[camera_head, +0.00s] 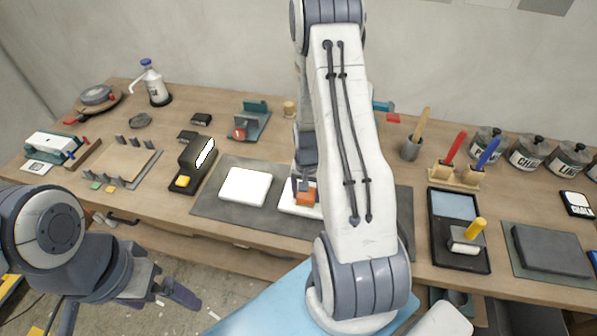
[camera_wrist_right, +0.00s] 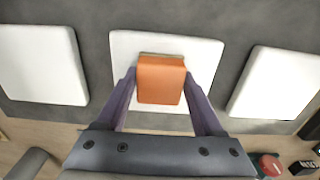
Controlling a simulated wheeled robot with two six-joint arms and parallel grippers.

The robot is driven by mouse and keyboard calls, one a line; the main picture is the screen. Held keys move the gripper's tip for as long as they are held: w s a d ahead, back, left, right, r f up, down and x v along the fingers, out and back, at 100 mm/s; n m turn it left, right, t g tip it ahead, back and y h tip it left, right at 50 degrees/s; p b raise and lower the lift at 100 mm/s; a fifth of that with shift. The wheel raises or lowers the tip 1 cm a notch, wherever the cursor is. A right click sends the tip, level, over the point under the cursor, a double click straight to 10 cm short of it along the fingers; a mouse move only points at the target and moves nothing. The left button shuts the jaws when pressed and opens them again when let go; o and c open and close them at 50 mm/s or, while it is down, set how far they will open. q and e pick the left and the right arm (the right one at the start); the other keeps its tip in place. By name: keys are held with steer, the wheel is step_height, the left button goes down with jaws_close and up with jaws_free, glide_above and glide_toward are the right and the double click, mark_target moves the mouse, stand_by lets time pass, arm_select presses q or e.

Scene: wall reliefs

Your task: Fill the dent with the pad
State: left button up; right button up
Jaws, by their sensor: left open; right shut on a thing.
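An orange block (camera_head: 306,197), which looks like the pad, is held between the fingers of my right gripper (camera_head: 303,187). In the right wrist view the right gripper (camera_wrist_right: 160,76) is shut on the sides of the orange block (camera_wrist_right: 161,82). The block is over the middle white slab (camera_wrist_right: 205,50); I cannot tell whether it touches it. White slabs also lie to its left (camera_wrist_right: 42,65) and right (camera_wrist_right: 272,82). I see no dent; the block covers part of the middle slab. My left gripper (camera_head: 128,306) is open and empty, low at the left, off the table.
The slabs lie on a dark grey mat (camera_head: 210,203) on the wooden table (camera_head: 275,135). My right arm hides part of the mat. A black tray with a yellow-handled tool (camera_head: 467,238) and a grey slab (camera_head: 550,248) are at the right. Jars line the back right.

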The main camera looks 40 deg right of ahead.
steer(key=shift+w+a, duration=0.25)
steer(key=r+p, duration=0.2)
steer(key=r, duration=0.1)
steer(key=shift+w+a+r, duration=0.1)
steer(key=shift+w+a, duration=0.05)
steer(key=shift+a, duration=0.05)
steer(key=shift+w+r+p, duration=0.2)
steer(key=shift+r+p, duration=0.45)
steer(key=shift+s+r+p, duration=0.1)
steer(key=shift+r+p, duration=0.5)
steer(key=shift+r, duration=0.2)
steer(key=shift+r+p, duration=0.85)
steer(key=shift+r, duration=0.2)
